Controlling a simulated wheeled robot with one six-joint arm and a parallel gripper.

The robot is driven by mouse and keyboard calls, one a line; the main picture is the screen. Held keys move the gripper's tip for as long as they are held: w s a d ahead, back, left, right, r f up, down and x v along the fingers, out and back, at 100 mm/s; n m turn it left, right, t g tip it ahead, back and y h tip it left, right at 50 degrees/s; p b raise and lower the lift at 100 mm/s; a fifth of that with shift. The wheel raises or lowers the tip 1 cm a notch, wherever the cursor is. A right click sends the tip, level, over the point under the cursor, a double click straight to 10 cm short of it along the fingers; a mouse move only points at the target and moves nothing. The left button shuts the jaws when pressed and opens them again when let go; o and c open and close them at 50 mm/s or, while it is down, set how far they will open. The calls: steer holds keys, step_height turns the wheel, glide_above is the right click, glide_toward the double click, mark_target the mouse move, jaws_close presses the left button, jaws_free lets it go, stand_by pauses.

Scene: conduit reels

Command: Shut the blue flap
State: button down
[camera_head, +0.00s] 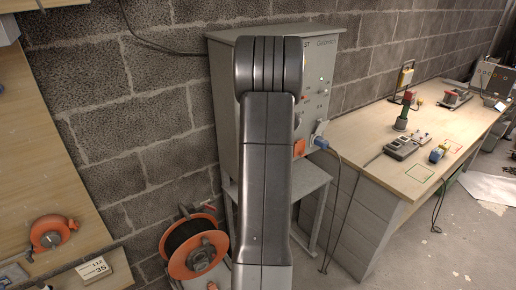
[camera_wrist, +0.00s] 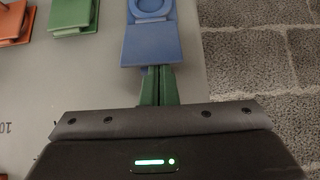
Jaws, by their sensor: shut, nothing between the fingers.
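The blue flap (camera_wrist: 150,44) shows at the top middle of the wrist view as a flat square plate. A blue round socket (camera_wrist: 152,8) is uncovered just above it, so the flap looks open. My gripper (camera_wrist: 156,70) is shut and empty, its dark green fingers pointing at the flap's lower edge. The fingertips are at or very near that edge; I cannot tell whether they touch.
A green flap (camera_wrist: 75,16) and an orange flap (camera_wrist: 12,24) are left of the blue one on the grey panel. A workbench (camera_head: 385,170) stands right, an orange reel (camera_head: 198,255) below left.

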steer(key=shift+s+d+f+b, duration=0.15)
steer(key=shift+f+b, duration=0.1)
steer(key=shift+b, duration=0.9)
